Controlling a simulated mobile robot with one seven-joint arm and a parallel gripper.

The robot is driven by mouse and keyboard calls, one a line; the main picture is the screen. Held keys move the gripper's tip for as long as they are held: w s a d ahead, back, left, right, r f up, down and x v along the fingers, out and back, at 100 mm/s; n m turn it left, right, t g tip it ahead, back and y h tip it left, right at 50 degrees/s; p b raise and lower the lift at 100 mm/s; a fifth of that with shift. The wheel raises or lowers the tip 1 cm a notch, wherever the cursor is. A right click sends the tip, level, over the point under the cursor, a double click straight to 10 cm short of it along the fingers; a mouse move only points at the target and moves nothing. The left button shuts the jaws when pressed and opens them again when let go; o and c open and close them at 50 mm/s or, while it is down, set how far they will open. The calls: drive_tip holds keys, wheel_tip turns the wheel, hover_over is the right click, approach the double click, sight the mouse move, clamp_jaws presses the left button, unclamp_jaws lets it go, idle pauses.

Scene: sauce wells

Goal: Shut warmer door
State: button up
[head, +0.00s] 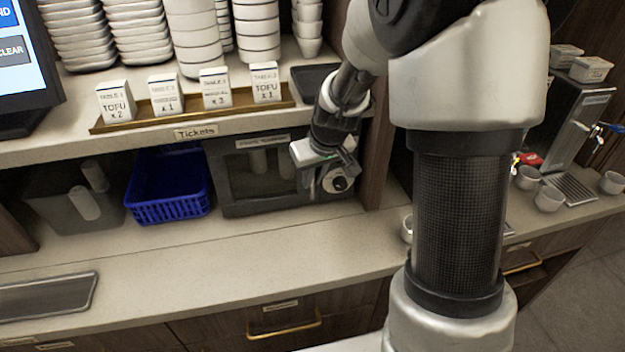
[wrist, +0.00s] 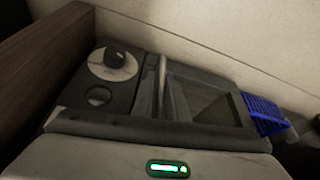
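The warmer is a dark grey box (head: 230,206) under the shelf on the counter. Its door, with a dark window (head: 255,172), faces me and looks flush or nearly flush with the front; I cannot tell whether it is fully shut. In the wrist view the door window (wrist: 205,100) and a light upright handle (wrist: 161,85) show, beside a panel with a black knob (wrist: 115,59). My gripper (head: 330,172) is in front of the warmer's right side, near the knob.
A blue basket (head: 170,205) stands left of the warmer, with a dark grey container (head: 75,205) farther left. The shelf (head: 110,145) above holds ticket cards and stacked bowls. A wooden upright (head: 378,150) stands at the warmer's right. The counter in front (head: 250,240) is clear.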

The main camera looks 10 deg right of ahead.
drive_tip(key=shift+o, duration=1.3)
drive_tip(key=shift+w, duration=0.1)
drive_tip(key=shift+r, duration=0.1)
drive_tip(key=v, duration=1.7)
drive_tip(key=shift+p, duration=0.45)
